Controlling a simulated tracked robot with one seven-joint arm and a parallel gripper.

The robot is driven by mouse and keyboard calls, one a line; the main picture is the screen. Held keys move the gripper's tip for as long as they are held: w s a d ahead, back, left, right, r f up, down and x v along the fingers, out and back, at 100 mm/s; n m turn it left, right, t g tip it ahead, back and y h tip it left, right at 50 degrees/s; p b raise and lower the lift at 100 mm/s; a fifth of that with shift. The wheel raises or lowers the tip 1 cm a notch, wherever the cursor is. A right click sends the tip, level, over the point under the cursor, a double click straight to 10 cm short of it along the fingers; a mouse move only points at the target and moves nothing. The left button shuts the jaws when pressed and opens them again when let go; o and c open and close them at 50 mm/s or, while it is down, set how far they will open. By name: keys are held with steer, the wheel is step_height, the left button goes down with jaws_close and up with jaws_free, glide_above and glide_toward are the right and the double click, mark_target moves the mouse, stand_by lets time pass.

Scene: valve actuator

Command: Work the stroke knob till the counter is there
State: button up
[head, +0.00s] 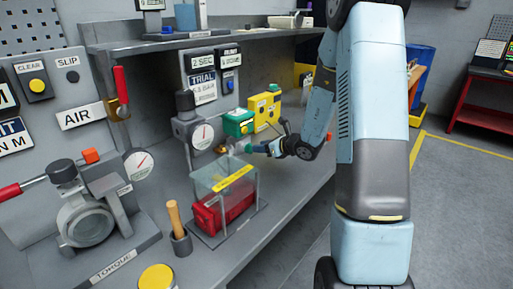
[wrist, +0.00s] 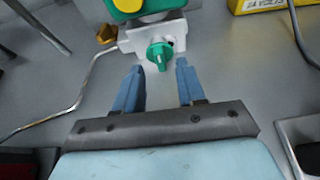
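A green knob (wrist: 159,56) with a raised grip bar sits on a white block (wrist: 135,38) below a green housing in the wrist view. I take it for the stroke knob. My gripper (wrist: 160,68) is open, with the knob centred just beyond and between its two blue fingertips. The fingers do not visibly touch it. In the head view my gripper (head: 264,148) reaches in from the right, close to the green actuator (head: 238,123); the knob is small there. I cannot make out a counter reading.
A yellow box (head: 264,110) stands right of the actuator. A clear guard box (head: 224,185) over a red part stands in front. A pressure gauge (head: 202,136) is at left. A brass fitting (wrist: 106,34) and a thin tube lie left of the knob.

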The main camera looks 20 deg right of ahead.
mark_target(250, 148)
steer(key=shift+x, duration=2.05)
steer(key=shift+s, duration=0.1)
jaws_close()
steer(key=shift+d, duration=0.15)
steer(key=shift+r, duration=0.1)
